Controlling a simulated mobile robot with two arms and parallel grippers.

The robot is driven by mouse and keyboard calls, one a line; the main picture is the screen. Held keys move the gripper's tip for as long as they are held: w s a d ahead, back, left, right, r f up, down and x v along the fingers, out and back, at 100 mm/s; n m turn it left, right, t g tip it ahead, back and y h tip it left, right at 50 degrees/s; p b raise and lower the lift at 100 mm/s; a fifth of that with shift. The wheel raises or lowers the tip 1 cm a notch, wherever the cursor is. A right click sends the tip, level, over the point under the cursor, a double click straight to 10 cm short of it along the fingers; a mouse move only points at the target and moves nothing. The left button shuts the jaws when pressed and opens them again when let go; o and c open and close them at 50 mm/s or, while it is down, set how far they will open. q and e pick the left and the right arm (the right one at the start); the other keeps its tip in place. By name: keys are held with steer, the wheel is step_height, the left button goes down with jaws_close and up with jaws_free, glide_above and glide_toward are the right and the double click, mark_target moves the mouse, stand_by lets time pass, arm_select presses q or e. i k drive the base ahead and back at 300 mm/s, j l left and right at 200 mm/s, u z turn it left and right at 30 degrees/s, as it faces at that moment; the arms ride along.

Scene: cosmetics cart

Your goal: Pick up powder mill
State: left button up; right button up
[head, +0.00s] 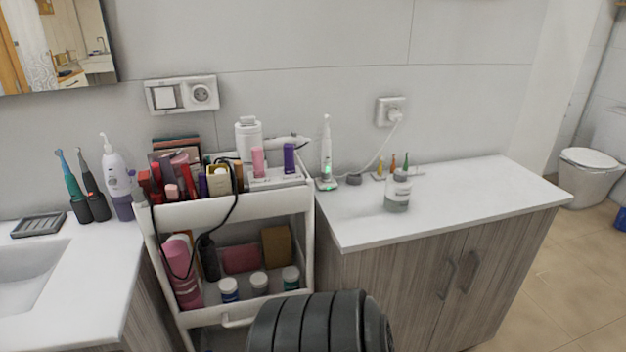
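A small jar (397,193) with a grey lower part, a pale upper part and a grey top stands upright on the right white counter (450,208), near its left end. It may be the powder mill; I cannot tell for sure. A white container (248,138) with a white cap stands on the top tier of the white cart (235,207) and is another possible match. Neither gripper shows in the head view. A dark ribbed part at the bottom middle looks like mine and hides the cart's lower right.
The cart is crowded with cosmetics and a hanging black cable (233,205). An electric toothbrush (326,150) and small colored bottles (392,164) stand behind the jar. The right counter's front and right are clear. A sink (30,270) is at left.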

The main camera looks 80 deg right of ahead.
mark_target(397, 194)
steer(key=z, duration=3.2)
steer(key=l, duration=0.2)
